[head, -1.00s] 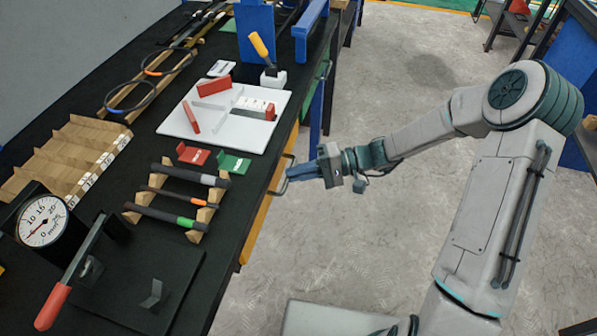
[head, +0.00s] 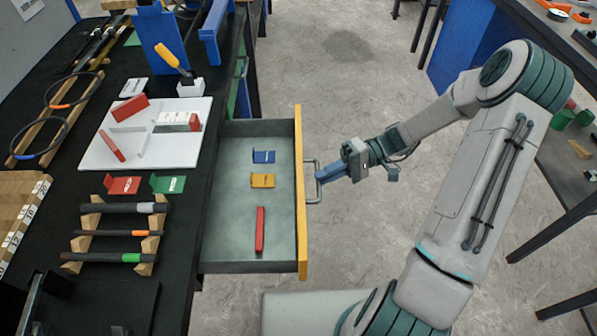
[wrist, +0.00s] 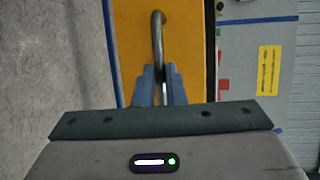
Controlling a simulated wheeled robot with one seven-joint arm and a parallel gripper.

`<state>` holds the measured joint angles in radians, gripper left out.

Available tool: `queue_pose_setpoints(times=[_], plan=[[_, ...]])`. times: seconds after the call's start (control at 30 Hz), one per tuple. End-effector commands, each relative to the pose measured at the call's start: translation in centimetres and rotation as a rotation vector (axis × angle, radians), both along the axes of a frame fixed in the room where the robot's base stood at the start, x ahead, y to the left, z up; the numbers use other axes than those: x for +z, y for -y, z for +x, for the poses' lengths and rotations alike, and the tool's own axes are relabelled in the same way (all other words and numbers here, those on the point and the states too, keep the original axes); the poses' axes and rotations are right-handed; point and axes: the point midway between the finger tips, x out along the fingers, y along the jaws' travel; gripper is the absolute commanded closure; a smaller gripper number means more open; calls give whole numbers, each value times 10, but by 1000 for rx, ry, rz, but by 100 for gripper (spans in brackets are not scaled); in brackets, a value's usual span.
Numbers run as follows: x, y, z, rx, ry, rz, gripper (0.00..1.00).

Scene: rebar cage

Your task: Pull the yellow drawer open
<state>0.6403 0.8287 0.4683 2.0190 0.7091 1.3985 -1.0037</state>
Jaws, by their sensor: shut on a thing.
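The yellow drawer (head: 302,230) stands pulled out from the black workbench, its grey inside showing. In it lie a blue piece (head: 263,157), a yellow piece (head: 262,180) and a red bar (head: 260,230). Its metal bar handle (head: 312,201) is on the yellow front. My gripper (head: 322,178) is shut on the handle, to the right of the front. In the wrist view the blue fingers (wrist: 159,90) close around the handle (wrist: 157,40), with the yellow front (wrist: 190,45) behind. The fingers hide the gripped part of the handle.
The bench top (head: 190,225) left of the drawer holds a white board (head: 145,150), red and green tags (head: 168,184) and a wooden rack (head: 90,222) with several rods. The grey floor (head: 350,95) beyond my gripper is clear.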

Motion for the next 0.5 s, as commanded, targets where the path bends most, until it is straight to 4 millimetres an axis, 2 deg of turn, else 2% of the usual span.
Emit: queue_pose_setpoints(times=[0.1,0.2,0.5], plan=[[0,21,0,-2,-1,1,100],[0,33,0,0,-1,0,100],[-1,47,-1,2,0,0,100]])
